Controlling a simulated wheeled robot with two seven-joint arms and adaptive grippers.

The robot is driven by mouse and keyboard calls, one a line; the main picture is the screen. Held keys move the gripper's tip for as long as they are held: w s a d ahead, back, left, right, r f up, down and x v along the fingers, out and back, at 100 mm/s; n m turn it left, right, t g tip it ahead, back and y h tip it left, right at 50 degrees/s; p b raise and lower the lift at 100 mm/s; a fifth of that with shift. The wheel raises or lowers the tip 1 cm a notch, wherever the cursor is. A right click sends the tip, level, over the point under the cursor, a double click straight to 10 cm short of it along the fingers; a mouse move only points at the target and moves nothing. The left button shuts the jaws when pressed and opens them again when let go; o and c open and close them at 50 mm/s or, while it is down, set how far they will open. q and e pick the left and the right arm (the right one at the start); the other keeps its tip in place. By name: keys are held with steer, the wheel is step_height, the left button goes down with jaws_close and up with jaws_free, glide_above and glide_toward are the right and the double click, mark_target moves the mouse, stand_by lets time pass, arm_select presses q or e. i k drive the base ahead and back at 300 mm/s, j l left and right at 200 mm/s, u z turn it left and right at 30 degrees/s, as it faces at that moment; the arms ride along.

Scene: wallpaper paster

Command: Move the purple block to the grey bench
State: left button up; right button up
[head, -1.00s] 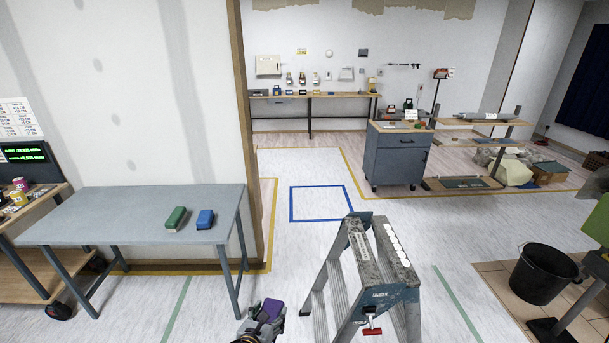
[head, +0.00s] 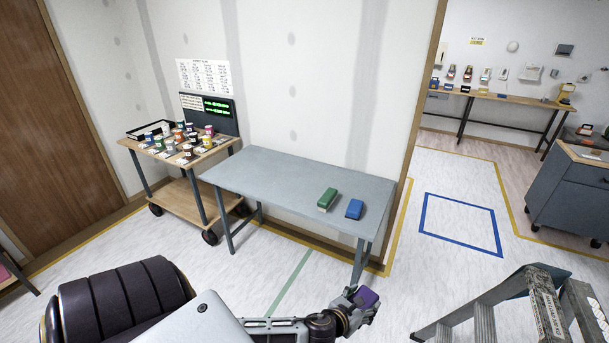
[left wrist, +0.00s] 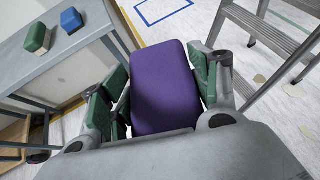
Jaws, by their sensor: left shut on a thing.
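The purple block (left wrist: 165,88) is between the fingers of my left gripper (left wrist: 160,95), which is shut on it. In the head view the purple block (head: 368,298) shows at the tip of my left gripper (head: 356,305), in front of and below the near right corner of the grey bench. The grey bench (head: 270,180) stands against the wall and shows at the left in the left wrist view (left wrist: 70,62). A green block (head: 327,199) and a blue block (head: 354,209) lie on its right part. My right gripper is not in view.
A wooden cart (head: 185,195) with several small pots stands left of the bench. A stepladder (head: 545,310) stands right of my left gripper. The bench's left and middle top is bare. A blue floor square (head: 458,222) is at the right.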

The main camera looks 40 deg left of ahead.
mark_target(291, 176)
steer(key=i+j, duration=0.1)
steer(key=j, duration=1.05)
steer(key=i+j, duration=0.1)
steer(key=j, duration=1.05)
steer(key=i+j, duration=0.1)
steer(key=j, duration=1.05)
steer(key=i+j, duration=0.1)
steer(key=j, duration=1.05)
steer(key=i+j, duration=0.2)
steer(key=i, duration=0.25)
